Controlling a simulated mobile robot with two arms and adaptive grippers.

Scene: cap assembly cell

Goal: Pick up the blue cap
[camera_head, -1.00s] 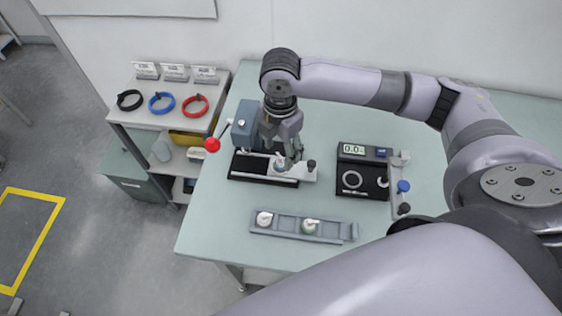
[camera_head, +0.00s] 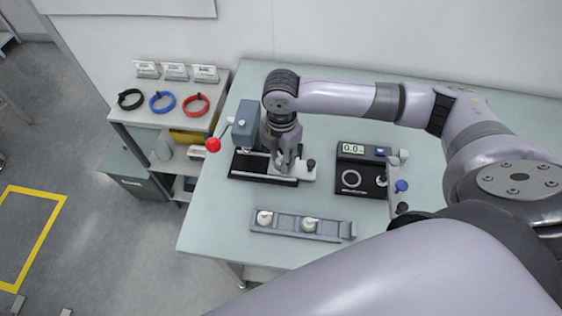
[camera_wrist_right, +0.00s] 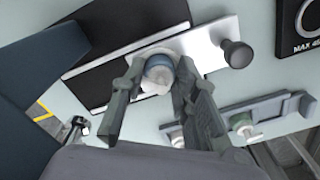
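A blue-topped round part (camera_wrist_right: 158,70) with a white body sits on the pale plate of the press fixture (camera_head: 262,168). My right gripper (camera_head: 284,160) is low over this fixture, pointing down. In the right wrist view, its two fingers (camera_wrist_right: 158,82) stand apart on either side of the part. It looks open; contact with the part is not clear. In the head view the gripper hides the part. Another blue piece (camera_head: 401,186) is on the narrow rack at the right of the table. My left gripper is not in view.
The press (camera_head: 243,122) has a red-knobbed lever (camera_head: 213,145) on its left. A grey tray (camera_head: 345,229) with two white-topped parts lies in front. A black gauge box (camera_head: 352,178) stands to the right. Black, blue and red rings lie on the side shelf (camera_head: 145,115).

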